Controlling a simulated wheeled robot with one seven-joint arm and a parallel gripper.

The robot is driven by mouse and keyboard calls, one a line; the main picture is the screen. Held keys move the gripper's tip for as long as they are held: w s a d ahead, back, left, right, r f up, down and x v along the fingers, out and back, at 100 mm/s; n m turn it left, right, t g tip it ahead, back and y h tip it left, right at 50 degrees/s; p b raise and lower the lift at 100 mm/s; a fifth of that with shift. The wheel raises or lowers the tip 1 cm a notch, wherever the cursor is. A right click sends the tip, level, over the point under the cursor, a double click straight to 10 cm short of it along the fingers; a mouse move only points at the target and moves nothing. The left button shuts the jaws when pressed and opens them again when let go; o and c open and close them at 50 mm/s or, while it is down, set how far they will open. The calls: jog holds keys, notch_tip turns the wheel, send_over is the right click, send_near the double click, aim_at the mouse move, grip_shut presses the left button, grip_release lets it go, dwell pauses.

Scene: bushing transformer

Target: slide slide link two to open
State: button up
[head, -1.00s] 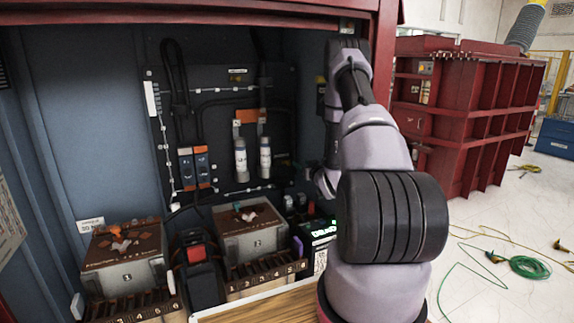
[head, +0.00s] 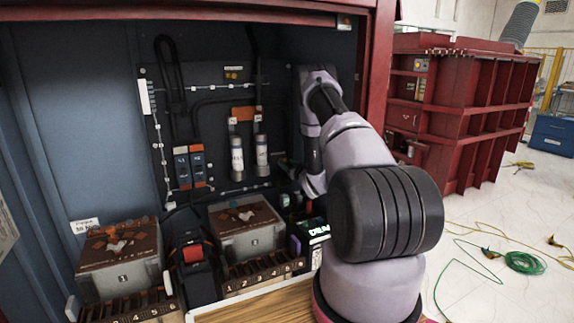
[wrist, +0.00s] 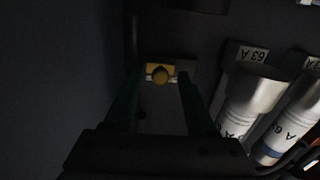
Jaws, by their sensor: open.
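In the head view my gripper (head: 285,163) is at the back panel, right of the two fuses, small and partly hidden by my wrist. The knob is not distinguishable there.
White fuses (head: 237,158) marked 63 A hang close beside my gripper; they also show in the wrist view (wrist: 245,100). Grey boxes marked 1 (head: 118,270) and 2 (head: 246,232) stand below.

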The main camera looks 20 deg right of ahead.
jog(key=shift+w, duration=0.3)
grip_shut()
dwell(1.3)
